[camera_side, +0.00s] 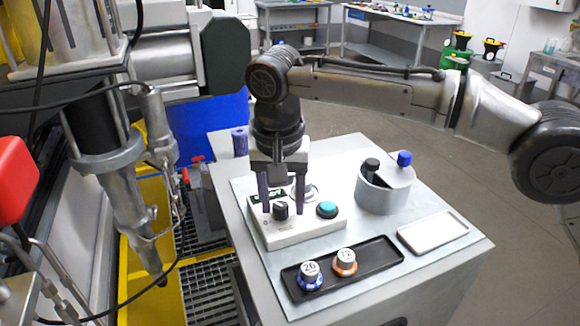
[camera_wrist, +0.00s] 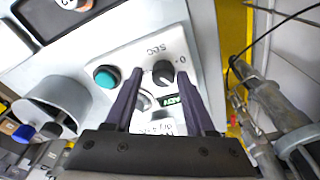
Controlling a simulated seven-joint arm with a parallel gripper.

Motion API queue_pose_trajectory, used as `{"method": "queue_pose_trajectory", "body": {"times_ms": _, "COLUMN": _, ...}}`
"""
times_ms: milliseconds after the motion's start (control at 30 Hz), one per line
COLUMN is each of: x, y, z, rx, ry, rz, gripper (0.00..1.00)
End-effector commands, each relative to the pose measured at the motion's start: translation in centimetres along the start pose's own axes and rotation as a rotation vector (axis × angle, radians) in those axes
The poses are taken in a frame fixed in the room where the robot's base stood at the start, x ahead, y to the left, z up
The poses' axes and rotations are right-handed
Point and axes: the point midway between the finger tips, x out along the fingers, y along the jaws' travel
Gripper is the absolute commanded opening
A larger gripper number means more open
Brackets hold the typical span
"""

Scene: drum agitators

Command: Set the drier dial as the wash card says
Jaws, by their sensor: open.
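The white control box (camera_side: 295,225) carries a black dial (camera_side: 281,210), a green display (camera_side: 268,197) and a teal button (camera_side: 327,209). In the wrist view the dial (camera_wrist: 163,73) sits beside the printed letters "SEC", with a "0" mark near it. My gripper (camera_side: 282,208) points down over the box, open, with one finger on each side of the dial. In the wrist view the fingertips (camera_wrist: 160,70) also flank the dial; I cannot tell whether they touch it. No wash card can be made out for certain; small lettering between the fingers is partly hidden and unreadable.
A black tray (camera_side: 375,262) holds a blue cap marked 20 (camera_side: 309,275) and an orange cap marked 12 (camera_side: 345,262). A white shallow tray (camera_side: 433,231) lies farther right.

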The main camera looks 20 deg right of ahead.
Motion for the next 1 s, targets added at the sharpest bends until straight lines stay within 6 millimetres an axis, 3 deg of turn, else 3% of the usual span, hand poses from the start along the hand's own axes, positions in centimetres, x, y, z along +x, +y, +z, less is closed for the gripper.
{"method": "queue_pose_trajectory", "body": {"times_ms": 500, "x": -4.6, "y": -0.1, "z": -0.7, "rx": -0.001, "ry": 0.004, "rz": -0.010, "gripper": 0.55}}
{"method": "queue_pose_trajectory", "body": {"times_ms": 1000, "x": -4.8, "y": -0.1, "z": -0.7, "rx": 0.000, "ry": 0.004, "rz": -0.010, "gripper": 0.55}}
